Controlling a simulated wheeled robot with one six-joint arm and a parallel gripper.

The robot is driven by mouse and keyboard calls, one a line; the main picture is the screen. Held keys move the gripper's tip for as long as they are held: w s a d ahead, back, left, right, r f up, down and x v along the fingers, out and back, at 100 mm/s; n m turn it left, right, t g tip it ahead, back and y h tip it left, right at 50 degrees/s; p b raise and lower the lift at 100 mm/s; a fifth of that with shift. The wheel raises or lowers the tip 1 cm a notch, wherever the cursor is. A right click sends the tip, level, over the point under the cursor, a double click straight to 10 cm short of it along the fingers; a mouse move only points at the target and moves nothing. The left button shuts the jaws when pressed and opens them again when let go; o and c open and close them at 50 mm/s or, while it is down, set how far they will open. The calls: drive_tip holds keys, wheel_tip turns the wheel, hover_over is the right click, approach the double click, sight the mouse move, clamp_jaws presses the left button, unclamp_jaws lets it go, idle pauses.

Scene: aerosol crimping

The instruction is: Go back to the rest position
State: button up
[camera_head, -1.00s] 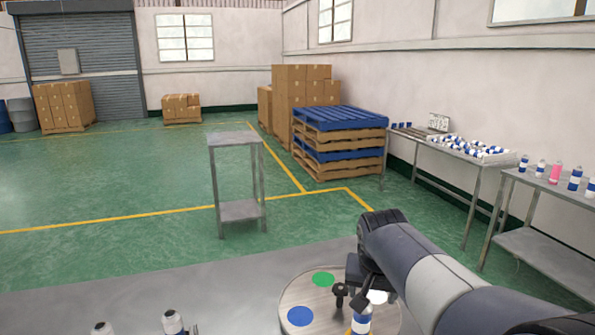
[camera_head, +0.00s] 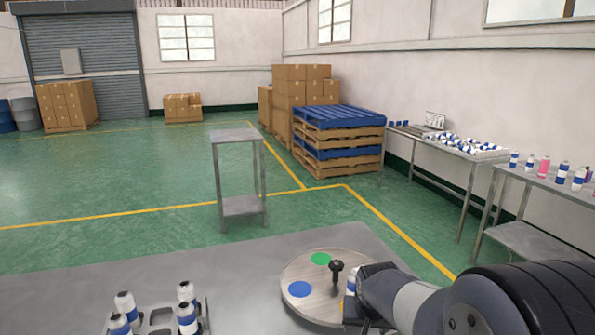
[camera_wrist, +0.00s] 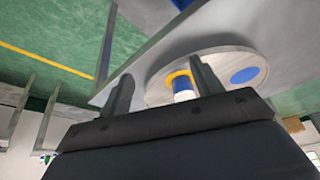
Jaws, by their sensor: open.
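My gripper (camera_head: 362,312) is at the lower right in the head view, beside the round turntable (camera_head: 299,265), and my arm hides much of it. In the wrist view my gripper (camera_wrist: 162,85) has its two fingers spread apart. A blue and white can (camera_wrist: 183,92) stands on the yellow-ringed spot of the turntable (camera_wrist: 212,60), seen between the fingers with a gap on the left side. Contact with the right finger cannot be told. A sliver of this can (camera_head: 351,284) shows beside my arm in the head view.
A rack (camera_head: 160,320) with several white and blue cans is at the lower left of the grey worktop (camera_head: 240,270). Side tables with cans line the right wall. A small metal stand (camera_head: 236,136) is beyond the worktop.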

wheel_tip(320, 180, down, 14)
drive_tip(key=s+n+b, duration=0.1)
drive_tip(key=shift+s+f+n+y, duration=0.15)
drive_tip(key=shift+s+n+y, duration=0.1)
drive_tip(key=shift+n+y, duration=0.05)
idle(0.3)
